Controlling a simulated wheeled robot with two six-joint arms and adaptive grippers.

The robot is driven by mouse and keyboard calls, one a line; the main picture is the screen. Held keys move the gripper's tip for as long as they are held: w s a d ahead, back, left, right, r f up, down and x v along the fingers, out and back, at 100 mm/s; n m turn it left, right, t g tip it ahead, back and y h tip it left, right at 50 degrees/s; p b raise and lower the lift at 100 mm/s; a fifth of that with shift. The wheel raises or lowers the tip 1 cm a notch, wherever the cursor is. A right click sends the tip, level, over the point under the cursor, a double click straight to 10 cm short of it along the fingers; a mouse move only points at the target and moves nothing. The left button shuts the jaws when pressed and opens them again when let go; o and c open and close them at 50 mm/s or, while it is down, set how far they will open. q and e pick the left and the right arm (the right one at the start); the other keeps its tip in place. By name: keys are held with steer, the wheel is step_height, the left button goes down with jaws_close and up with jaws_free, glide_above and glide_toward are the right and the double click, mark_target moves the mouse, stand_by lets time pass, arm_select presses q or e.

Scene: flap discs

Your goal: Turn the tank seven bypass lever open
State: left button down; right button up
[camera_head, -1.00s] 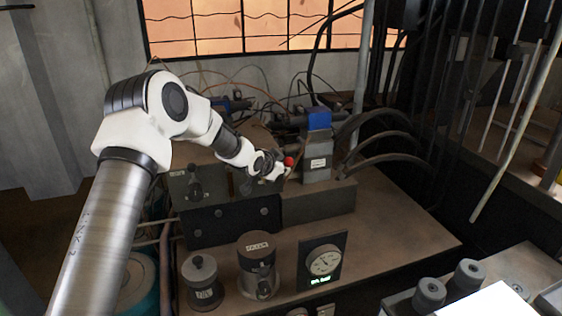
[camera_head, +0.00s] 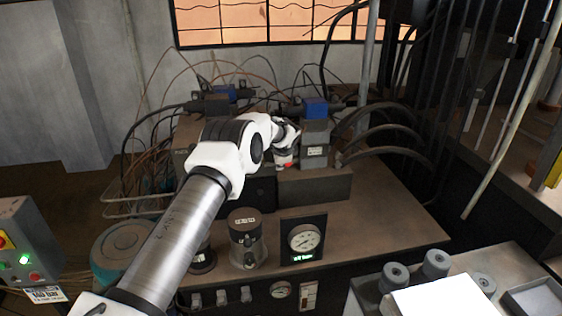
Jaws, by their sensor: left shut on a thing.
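A small red knob (camera_head: 288,165), the visible end of a lever, sits just left of the grey valve block (camera_head: 315,156) with a blue top. My left gripper (camera_head: 286,160) reaches in from the left and is shut on the red-knobbed lever. The gripper points downward beside the block, and its fingers and white wrist hide most of the lever. The plate on the block is too small to read, so I cannot tell which tank it names. My right gripper is not in view.
A pressure gauge (camera_head: 303,238) and a dark labelled cylinder (camera_head: 246,238) stand in front on the brown bench top (camera_head: 375,212). Thick dark hoses (camera_head: 390,135) curve off to the right of the block. A control box (camera_head: 28,245) with lit buttons is at the left edge.

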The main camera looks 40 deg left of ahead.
arm_select(q)
steer(key=shift+f, duration=0.2)
stand_by(0.4)
steer(key=c, duration=1.4)
jaws_free()
steer(key=shift+o, duration=0.8)
steer(key=shift+w+f, duration=0.2)
steer(key=v, duration=1.2)
steer(key=shift+w, duration=0.15)
steer(key=shift+d, duration=0.1)
